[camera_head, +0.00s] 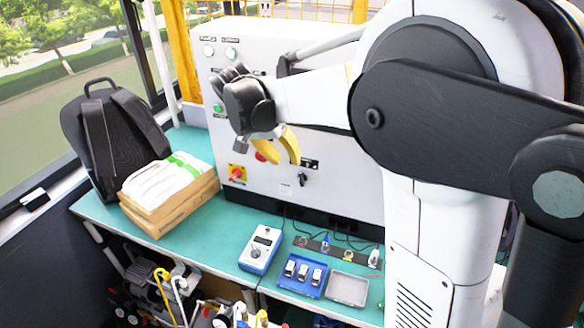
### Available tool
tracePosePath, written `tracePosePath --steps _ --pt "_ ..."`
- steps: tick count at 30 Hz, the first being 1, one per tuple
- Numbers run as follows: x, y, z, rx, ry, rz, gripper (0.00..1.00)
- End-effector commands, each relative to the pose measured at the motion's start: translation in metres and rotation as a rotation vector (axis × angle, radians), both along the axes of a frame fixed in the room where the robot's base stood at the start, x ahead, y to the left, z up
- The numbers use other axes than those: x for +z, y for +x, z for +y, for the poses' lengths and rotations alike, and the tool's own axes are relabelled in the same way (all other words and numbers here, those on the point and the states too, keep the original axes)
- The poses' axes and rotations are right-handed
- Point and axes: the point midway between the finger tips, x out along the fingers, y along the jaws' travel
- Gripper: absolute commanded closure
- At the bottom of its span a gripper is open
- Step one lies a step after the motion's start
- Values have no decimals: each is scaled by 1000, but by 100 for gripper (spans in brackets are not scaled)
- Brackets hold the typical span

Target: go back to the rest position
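My gripper (264,146) is in front of the upper part of the white control cabinet (345,180), at the end of my raised arm. It has a black body with a small grey piece at its lower left and yellow curved parts at its lower right. I cannot tell whether its fingers are open or shut, or whether the yellow parts belong to it. It is well above the green bench (205,235) and apart from the items there. My white and black arm fills the upper right and hides part of the cabinet.
On the bench are a blue and white device (261,248), a blue tray (284,283) with small parts, a grey tray (347,289), a cardboard box (172,212) with white packs, and a black backpack (115,140). Clutter lies below. The bench's middle is clear.

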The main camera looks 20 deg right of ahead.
Motion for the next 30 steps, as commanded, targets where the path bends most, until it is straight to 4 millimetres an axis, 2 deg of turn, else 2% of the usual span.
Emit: tracePosePath --steps 4,17,20,23,30 --pt "8 -1 3 0 0 0 68" --pt "8 -2 4 0 0 0 68" --pt "10 -7 5 18 9 -3 68" --pt "15 -25 7 81 37 -11 68" --pt "20 -105 27 367 135 -85 68"
